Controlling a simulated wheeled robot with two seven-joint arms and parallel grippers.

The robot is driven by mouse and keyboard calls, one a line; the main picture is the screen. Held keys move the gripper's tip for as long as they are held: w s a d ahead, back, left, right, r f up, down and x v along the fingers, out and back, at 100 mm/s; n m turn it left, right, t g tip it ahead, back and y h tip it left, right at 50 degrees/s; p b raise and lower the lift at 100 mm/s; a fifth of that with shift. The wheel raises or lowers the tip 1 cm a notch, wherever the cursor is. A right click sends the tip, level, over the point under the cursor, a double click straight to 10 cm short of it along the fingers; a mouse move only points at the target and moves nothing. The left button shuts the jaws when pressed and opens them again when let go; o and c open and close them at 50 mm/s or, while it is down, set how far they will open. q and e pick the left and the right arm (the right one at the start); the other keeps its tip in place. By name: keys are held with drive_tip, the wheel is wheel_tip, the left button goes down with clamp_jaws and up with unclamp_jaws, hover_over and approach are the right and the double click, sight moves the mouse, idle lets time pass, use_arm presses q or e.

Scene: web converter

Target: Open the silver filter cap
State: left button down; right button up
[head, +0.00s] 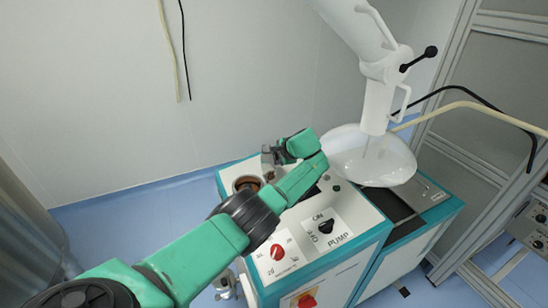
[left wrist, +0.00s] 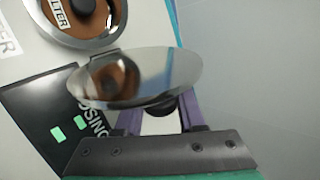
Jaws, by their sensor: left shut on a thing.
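The silver filter cap (left wrist: 150,80) is a shiny round disc in the left wrist view, tilted up off the round filter opening (left wrist: 88,18). The opening has a metal rim, a brown-orange inside and a FILTER label; it also shows in the head view (head: 246,184). My left gripper (left wrist: 160,118) is shut on the cap's dark knob, which sits between its purple fingers. In the head view my left gripper (head: 270,158) is beside the opening, with its fingers partly hidden. Whether the cap still touches the rim is unclear. My right gripper is not in view.
The white and teal machine has a red knob (head: 277,252) and a black PUMP switch (head: 326,227) on its top. A large white domed lid (head: 368,157) on an arm stands to the right. A white wall (head: 100,90) is behind. A metal frame rises at the right.

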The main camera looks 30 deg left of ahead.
use_arm(q)
drive_tip(key=shift+d, duration=0.1)
drive_tip(key=c, duration=0.5)
unclamp_jaws()
drive_tip(key=shift+w, duration=0.1)
drive_tip(key=shift+d+r+p, duration=0.35)
drive_tip(key=shift+r, duration=0.05)
drive_tip(key=b+v, duration=0.1)
drive_tip(key=v, duration=1.2)
drive_tip(key=shift+s, duration=0.3)
drive_tip(key=shift+d+r, duration=0.1)
drive_tip(key=shift+r, duration=0.05)
